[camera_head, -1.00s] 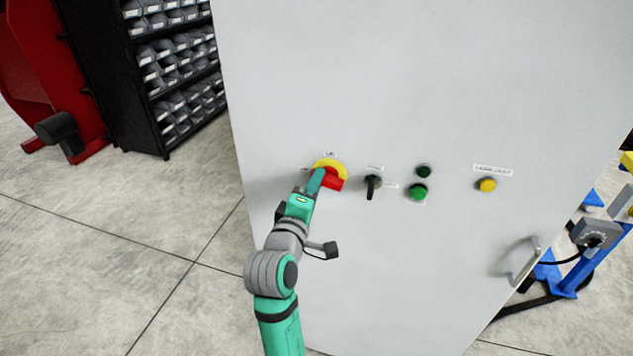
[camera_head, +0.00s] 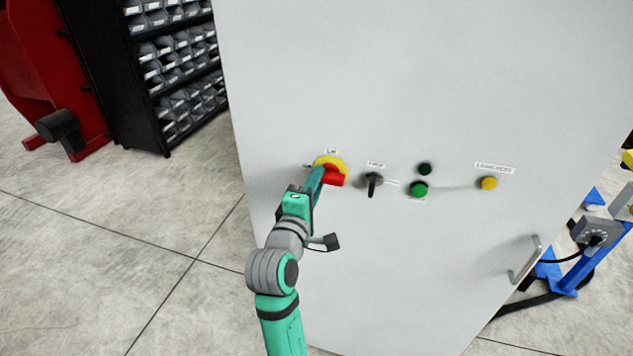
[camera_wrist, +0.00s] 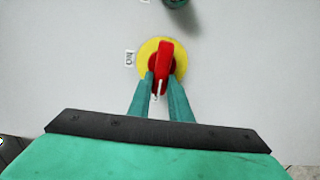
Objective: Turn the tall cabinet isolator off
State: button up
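The isolator is a red handle (camera_head: 335,181) on a yellow round plate (camera_head: 330,162), at the left of the pale grey cabinet door (camera_head: 400,90). In the wrist view the red handle (camera_wrist: 165,60) stands nearly upright, slightly tilted, over the yellow plate (camera_wrist: 146,50). A small label (camera_wrist: 129,58) is beside it. My gripper (camera_wrist: 159,82) has its two teal fingers on either side of the handle's near end, seemingly flush with it. In the head view my gripper (camera_head: 321,172) reaches the handle from below left and hides part of the plate.
A black rotary switch (camera_head: 372,183), dark green and green buttons (camera_head: 419,189) and a yellow button (camera_head: 489,183) sit to the right on the door. A metal door handle (camera_head: 527,260) projects lower right. A bin shelf (camera_head: 150,90) stands left; floor there is clear.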

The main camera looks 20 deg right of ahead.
jog(key=o, duration=0.4)
jog(key=shift+d, duration=0.1)
jog(key=shift+c, duration=0.2)
jog(key=v, duration=1.1)
jog(key=shift+w, duration=0.1)
